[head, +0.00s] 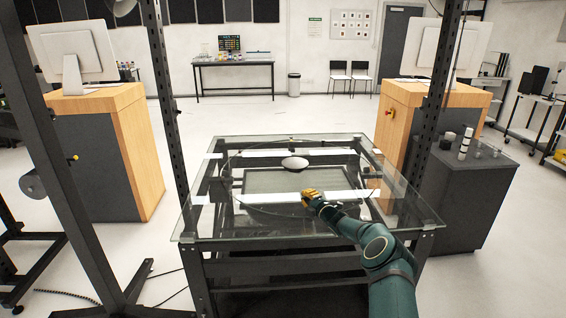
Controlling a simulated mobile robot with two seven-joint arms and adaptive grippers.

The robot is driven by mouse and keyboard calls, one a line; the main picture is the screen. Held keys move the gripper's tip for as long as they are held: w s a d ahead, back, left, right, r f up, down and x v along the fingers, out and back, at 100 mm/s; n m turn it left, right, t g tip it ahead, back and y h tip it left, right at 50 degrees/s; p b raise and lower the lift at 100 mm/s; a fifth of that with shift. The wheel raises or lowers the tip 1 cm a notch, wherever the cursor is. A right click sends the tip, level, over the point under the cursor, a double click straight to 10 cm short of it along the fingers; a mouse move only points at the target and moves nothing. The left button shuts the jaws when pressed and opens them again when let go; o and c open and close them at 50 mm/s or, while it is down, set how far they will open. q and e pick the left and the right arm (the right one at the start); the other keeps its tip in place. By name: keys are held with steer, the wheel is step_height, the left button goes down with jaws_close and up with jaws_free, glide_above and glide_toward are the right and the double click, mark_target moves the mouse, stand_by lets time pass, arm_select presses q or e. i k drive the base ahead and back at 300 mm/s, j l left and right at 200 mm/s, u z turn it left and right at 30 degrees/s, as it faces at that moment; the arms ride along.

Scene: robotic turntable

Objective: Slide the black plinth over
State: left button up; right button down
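A dark grey-black box-shaped stand (478,203) stands on the floor right of the glass table; it is the thing here that looks most like the black plinth. Several small black, white and clear cylinders rest on its top. My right gripper (308,195), with yellow fingers, is over the middle of the glass table (235,228), well left of the stand and apart from it. Its fingers are too small to tell open from shut, and I see nothing clearly held. My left gripper is not in view.
A white rounded object (294,163) sits at the middle of the glass table. Wood-topped cabinets with monitors stand left (140,150) and right (400,120). Dark metal uprights (165,100) flank the table. Cables lie on the floor at lower left. Open floor lies behind the table.

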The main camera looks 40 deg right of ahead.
mark_target(292, 164)
steer(key=i+l, duration=0.4)
steer(key=l, duration=0.15)
steer(key=i+l, duration=0.85)
steer(key=l, duration=0.2)
